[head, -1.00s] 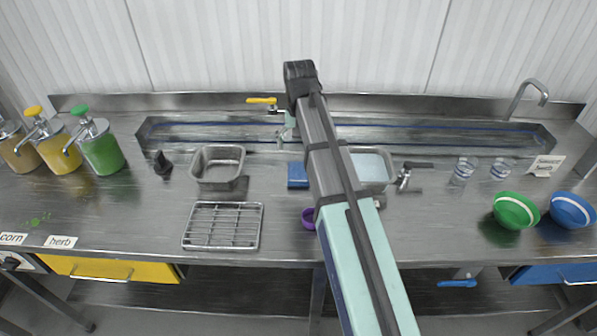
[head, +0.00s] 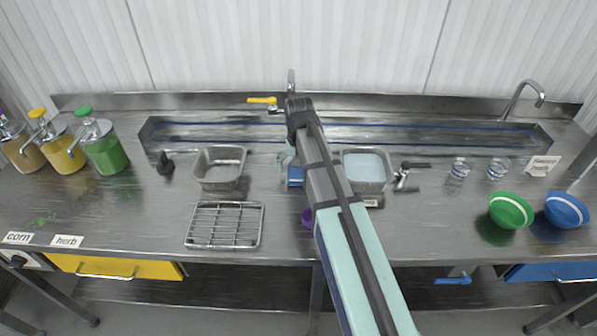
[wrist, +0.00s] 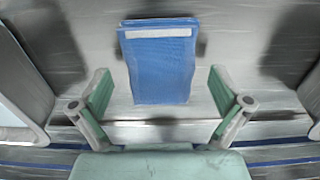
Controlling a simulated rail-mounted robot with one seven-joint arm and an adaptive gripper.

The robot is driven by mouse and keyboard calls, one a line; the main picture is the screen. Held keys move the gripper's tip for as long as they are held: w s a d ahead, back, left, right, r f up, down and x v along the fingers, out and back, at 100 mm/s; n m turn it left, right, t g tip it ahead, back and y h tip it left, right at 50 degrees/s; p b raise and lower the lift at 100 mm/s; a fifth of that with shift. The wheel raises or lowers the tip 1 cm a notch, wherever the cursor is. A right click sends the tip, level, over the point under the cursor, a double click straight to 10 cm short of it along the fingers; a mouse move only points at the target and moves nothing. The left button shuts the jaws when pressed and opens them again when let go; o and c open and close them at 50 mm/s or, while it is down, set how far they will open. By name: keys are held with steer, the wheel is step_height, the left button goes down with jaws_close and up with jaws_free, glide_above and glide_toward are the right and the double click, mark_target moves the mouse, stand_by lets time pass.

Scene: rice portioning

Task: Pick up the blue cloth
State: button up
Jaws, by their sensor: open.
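The blue cloth (head: 295,176) lies flat on the steel counter between two metal pans, partly hidden by my arm in the head view. In the wrist view the cloth (wrist: 160,68) is a folded rectangle with a pale stripe along one edge. My gripper (wrist: 158,74) is open and empty, with its green-padded fingers spread on either side of the cloth. The cloth lies between and ahead of them, apart from both. In the head view my gripper (head: 287,157) is mostly hidden by the arm, close to the cloth's far edge.
An empty metal pan (head: 220,167) stands left of the cloth and a pan with pale contents (head: 367,168) stands right. A wire rack (head: 225,224) lies in front. A purple item (head: 307,217) is partly behind my arm. A sunken trough (head: 440,137) runs behind.

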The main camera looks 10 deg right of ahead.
mark_target(298, 171)
steer(key=shift+f, duration=0.2)
steer(key=c, duration=1.1)
steer(key=shift+r, duration=0.1)
step_height(298, 171, up, 20)
steer(key=b, duration=0.4)
